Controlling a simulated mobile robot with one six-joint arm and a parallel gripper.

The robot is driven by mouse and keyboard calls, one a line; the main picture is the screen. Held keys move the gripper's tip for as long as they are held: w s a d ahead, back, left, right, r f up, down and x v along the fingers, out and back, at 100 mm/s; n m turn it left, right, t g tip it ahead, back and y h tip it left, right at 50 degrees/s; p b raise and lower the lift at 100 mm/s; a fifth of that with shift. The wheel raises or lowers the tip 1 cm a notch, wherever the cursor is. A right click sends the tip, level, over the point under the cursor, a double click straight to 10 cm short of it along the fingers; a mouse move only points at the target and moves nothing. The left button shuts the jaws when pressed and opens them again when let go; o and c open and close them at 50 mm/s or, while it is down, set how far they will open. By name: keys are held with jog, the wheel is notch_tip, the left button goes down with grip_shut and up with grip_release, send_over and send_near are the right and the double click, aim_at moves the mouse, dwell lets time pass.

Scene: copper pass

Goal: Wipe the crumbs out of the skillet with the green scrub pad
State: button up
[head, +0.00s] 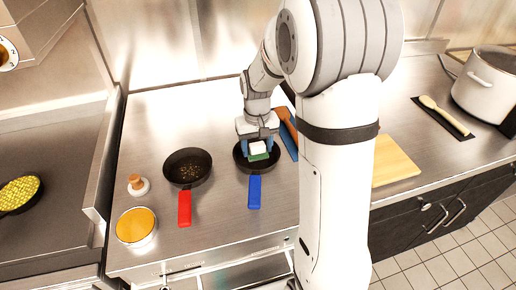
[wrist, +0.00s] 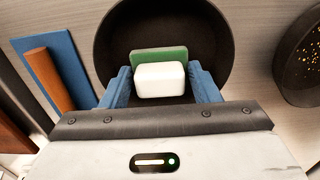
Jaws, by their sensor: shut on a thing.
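My gripper (head: 258,146) is shut on the white block of the green scrub pad (head: 258,157); the pad also shows in the wrist view (wrist: 158,54). It holds the pad in or just over the blue-handled black skillet (head: 241,161). I cannot tell whether the pad touches the pan. No crumbs show on the visible part of this pan (wrist: 215,45); my gripper and the pad hide some of it. The red-handled black skillet (head: 178,175) stands to the left with many yellow-brown crumbs (head: 188,170) in it; its edge shows at right in the wrist view (wrist: 290,90).
Left of the pans are a wooden-knobbed white item (head: 138,185) and a bowl of yellow contents (head: 136,226). A brown bar lies on a blue strip (head: 290,143) right of the blue-handled skillet.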

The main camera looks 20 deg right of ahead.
jog(key=shift+r, duration=0.1)
jog(key=shift+r+p, duration=2.2)
jog(key=shift+r, duration=0.75)
jog(key=shift+r+p, duration=1.1)
jog(key=shift+r, duration=0.45)
jog(key=shift+f, duration=0.1)
